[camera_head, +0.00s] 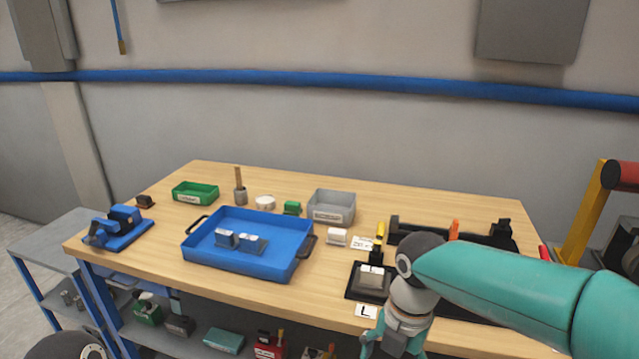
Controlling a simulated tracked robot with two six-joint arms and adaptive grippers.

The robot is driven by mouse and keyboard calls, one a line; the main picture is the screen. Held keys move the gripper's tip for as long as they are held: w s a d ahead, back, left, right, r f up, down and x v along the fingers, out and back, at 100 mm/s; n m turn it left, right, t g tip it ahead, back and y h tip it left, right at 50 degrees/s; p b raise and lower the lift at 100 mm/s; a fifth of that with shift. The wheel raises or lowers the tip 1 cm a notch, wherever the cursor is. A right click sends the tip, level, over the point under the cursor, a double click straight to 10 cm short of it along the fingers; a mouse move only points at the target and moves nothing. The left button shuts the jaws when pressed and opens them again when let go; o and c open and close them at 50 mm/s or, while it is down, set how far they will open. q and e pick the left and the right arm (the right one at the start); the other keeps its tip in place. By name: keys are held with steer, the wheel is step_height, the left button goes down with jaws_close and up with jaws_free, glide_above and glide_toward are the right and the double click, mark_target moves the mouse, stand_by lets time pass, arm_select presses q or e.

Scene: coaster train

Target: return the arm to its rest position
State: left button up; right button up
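My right arm comes in from the right, teal with a dark grey joint, and bends down at the front edge of the table. My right gripper (392,345) points downward at the bottom edge of the view, in front of the table's front edge. Its fingertips are cut off or too small to read, so I cannot tell whether it is open or holds anything. My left gripper is not in view.
The wooden table (160,262) holds a blue tray (262,267) with grey blocks, a green bin (195,193), a grey bin (332,207), and a blue vise-like fixture (118,230). A black fixture (358,268) with light blocks lies close beside my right arm.

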steer(key=s+a+f+m+y, duration=0.1)
steer(key=s+f+m+y, duration=0.25)
steer(key=f+m, duration=1.5)
steer(key=s+d+f+m, duration=0.1)
steer(key=s+f+m, duration=1.1)
steer(key=f, duration=0.2)
steer(key=shift+d+f+m+t, duration=0.25)
steer(key=shift+m+t, duration=0.1)
steer(key=shift+t, duration=0.05)
